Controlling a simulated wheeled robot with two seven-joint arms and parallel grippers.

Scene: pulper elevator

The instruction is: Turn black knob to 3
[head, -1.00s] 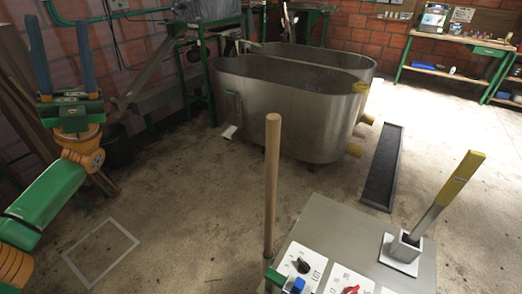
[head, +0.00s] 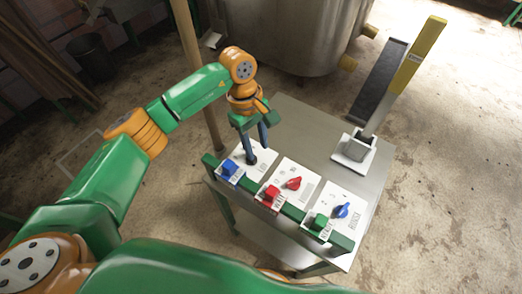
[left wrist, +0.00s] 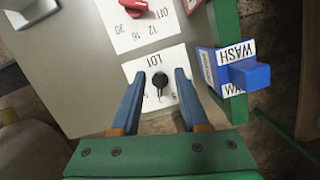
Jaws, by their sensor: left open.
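The black knob (left wrist: 160,82) sits on a white card marked LOT in the left wrist view, with numbers printed around it. In the head view, the black knob (head: 252,159) is partly hidden by my left gripper. My left gripper (head: 257,142) points down at the panel from above. Its two blue fingers are open, one on each side of the knob in the left wrist view (left wrist: 158,82), with gaps beside it. Part of the number scale is hidden by the fingers. My right gripper is not in view.
A red knob (head: 293,183) and a blue knob (head: 341,210) sit on neighbouring cards. Blue (head: 229,168), red (head: 270,193) and green (head: 319,222) blocks line the green front rail. A yellow-handled lever (head: 419,54) stands at the panel's back right. A wooden pole (head: 189,50) stands behind.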

